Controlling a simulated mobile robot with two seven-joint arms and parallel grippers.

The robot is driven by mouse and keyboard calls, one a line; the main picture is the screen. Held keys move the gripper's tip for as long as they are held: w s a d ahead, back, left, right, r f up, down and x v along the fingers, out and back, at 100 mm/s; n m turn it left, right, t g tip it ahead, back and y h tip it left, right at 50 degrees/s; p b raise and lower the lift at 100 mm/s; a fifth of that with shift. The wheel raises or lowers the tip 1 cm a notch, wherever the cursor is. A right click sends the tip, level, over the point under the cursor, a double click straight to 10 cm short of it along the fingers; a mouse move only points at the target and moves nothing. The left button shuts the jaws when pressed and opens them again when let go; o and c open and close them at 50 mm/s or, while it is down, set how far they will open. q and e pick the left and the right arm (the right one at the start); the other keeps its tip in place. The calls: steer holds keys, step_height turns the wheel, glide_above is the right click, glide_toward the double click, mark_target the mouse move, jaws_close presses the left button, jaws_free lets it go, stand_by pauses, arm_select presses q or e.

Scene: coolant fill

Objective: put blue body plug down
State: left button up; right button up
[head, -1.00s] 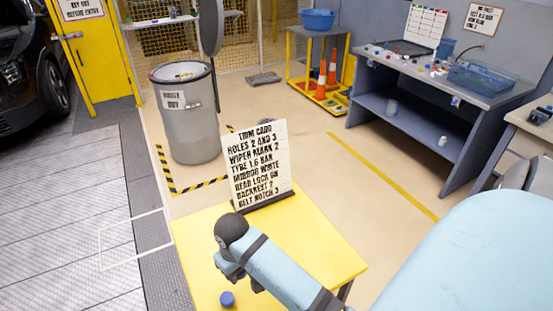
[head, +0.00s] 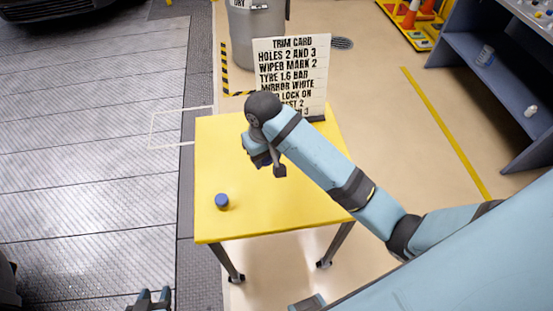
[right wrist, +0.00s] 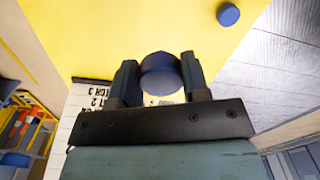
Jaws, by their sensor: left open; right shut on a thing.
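My right gripper (right wrist: 160,82) is shut on a dark blue round plug (right wrist: 160,72), held between its two fingers in the right wrist view. In the head view this right gripper (head: 265,168) hangs over the yellow table (head: 300,195), and the held plug is hidden there. A second blue plug (head: 222,201) stands on the table towards its front left, apart from the gripper. It also shows near the top of the right wrist view (right wrist: 228,14). My left gripper (head: 150,299) is open and empty at the bottom edge of the head view, off the table.
A white trim card (head: 290,60) stands at the table's back edge, partly covered by my right arm. A grey bin (head: 257,35) is behind it. A blue-grey workbench (head: 490,75) stands at the far right. The table's left and front parts are mostly clear.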

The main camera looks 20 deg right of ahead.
mark_target(261, 199)
steer(key=shift+w+a+r+b, duration=0.3)
steer(key=shift+w+a+r, duration=0.05)
steer(key=shift+a, duration=0.2)
steer(key=shift+s+a+r, duration=0.1)
steer(key=shift+a+r, duration=0.15)
steer(key=shift+a, duration=0.2)
step_height(261, 199, down, 20)
steer(key=shift+a+r+b, duration=0.15)
steer(key=shift+b, duration=0.2)
steer(key=o, duration=0.8)
